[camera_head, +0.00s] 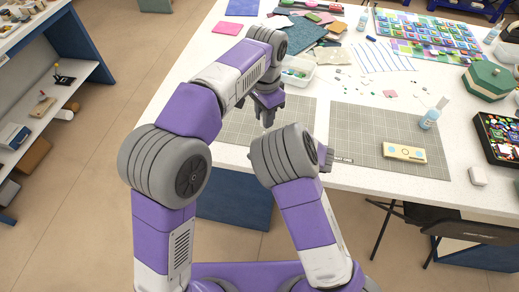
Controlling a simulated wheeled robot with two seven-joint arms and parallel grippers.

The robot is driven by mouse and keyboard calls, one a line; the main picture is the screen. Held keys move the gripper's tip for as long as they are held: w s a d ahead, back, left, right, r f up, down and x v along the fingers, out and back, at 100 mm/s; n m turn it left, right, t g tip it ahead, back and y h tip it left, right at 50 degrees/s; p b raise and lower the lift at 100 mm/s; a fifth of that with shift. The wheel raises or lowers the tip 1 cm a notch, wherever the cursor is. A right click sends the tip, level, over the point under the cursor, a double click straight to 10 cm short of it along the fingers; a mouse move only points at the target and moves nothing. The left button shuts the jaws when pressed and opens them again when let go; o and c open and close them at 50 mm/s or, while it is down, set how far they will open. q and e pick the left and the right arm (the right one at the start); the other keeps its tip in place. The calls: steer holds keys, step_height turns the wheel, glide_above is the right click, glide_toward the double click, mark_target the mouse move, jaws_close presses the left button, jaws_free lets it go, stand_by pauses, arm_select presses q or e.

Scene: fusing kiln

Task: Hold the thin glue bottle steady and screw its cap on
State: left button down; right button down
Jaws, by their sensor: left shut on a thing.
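My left gripper (268,112) points down over the left cutting mat, shut on a small pale thing that looks like the thin glue bottle (268,119). The fingers hide most of it, and I cannot make out its cap. My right gripper (326,158) is at the mats' front edge, largely behind its own wrist; its fingers are too hidden to tell whether it is open. A light-blue bottle with a narrow white nozzle (430,118) stands apart, at the back right of the right mat.
The right cutting mat (360,140) is mostly bare, with a cream box (404,152) on it. A clear tub (298,70) is behind my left gripper. A green octagonal box (487,80), a black tray of colored pieces (498,138) and a white block (478,176) are at right.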

arm_select(q)
steer(key=shift+f, duration=0.1)
steer(key=shift+f, duration=1.95)
steer(key=shift+a, duration=0.1)
steer(key=shift+f, duration=0.9)
steer(key=shift+f, duration=0.55)
